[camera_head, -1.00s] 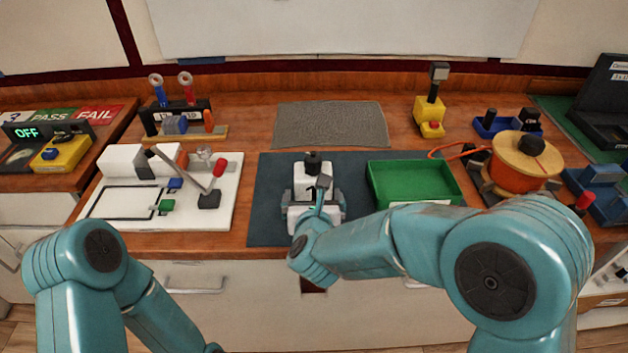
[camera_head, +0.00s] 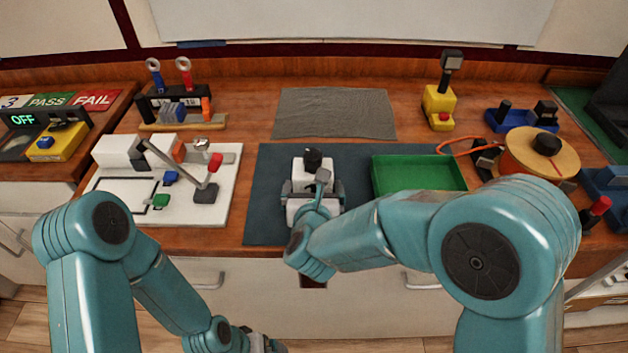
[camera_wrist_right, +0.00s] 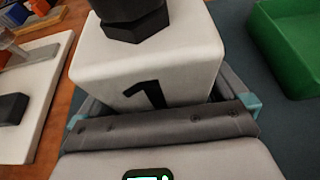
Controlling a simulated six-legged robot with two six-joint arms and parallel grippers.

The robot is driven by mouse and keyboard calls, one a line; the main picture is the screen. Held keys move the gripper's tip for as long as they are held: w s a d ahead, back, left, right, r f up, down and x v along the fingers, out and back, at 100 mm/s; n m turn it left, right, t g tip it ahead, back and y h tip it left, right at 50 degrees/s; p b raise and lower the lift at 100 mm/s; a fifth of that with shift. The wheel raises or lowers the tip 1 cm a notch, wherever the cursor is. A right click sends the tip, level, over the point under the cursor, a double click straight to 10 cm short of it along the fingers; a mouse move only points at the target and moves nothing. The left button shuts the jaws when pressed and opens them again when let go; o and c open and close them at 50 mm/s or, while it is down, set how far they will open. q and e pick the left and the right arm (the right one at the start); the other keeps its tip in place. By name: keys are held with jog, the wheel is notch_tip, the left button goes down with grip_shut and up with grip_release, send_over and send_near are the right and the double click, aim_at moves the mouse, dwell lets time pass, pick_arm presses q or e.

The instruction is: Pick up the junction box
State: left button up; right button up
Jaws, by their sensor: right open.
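The junction box (camera_head: 311,169), a white block with a black "1" on its front and a black fitting on top, stands on the dark blue mat (camera_head: 268,185). It also fills the upper middle of the right wrist view (camera_wrist_right: 150,65). My right gripper (camera_head: 313,190) is open, with one finger on each side of the box; it also shows in the right wrist view (camera_wrist_right: 163,110). Whether the fingers touch the box is unclear. My wrist hides the box's lower front. My left gripper (camera_head: 265,344) is low at the bottom edge, partly cut off, its jaws unclear.
A green tray (camera_head: 418,192) stands close to the right of the box. A white board with a lever switch (camera_head: 120,207) lies to the left. A grey cloth (camera_head: 335,113) lies behind the mat. A yellow device (camera_head: 438,105) and an orange cable reel (camera_head: 540,158) stand at the right.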

jog(key=c, duration=1.2)
jog(key=shift+o, duration=0.2)
jog(key=shift+r, duration=0.15)
notch_tip(320, 180, up, 20)
jog(key=p, duration=0.2)
jog(key=shift+p, duration=0.4)
jog(key=shift+f, duration=0.2)
jog(key=shift+f+b, duration=9.7)
jog(key=shift+b, duration=0.35)
jog(key=shift+f, duration=0.15)
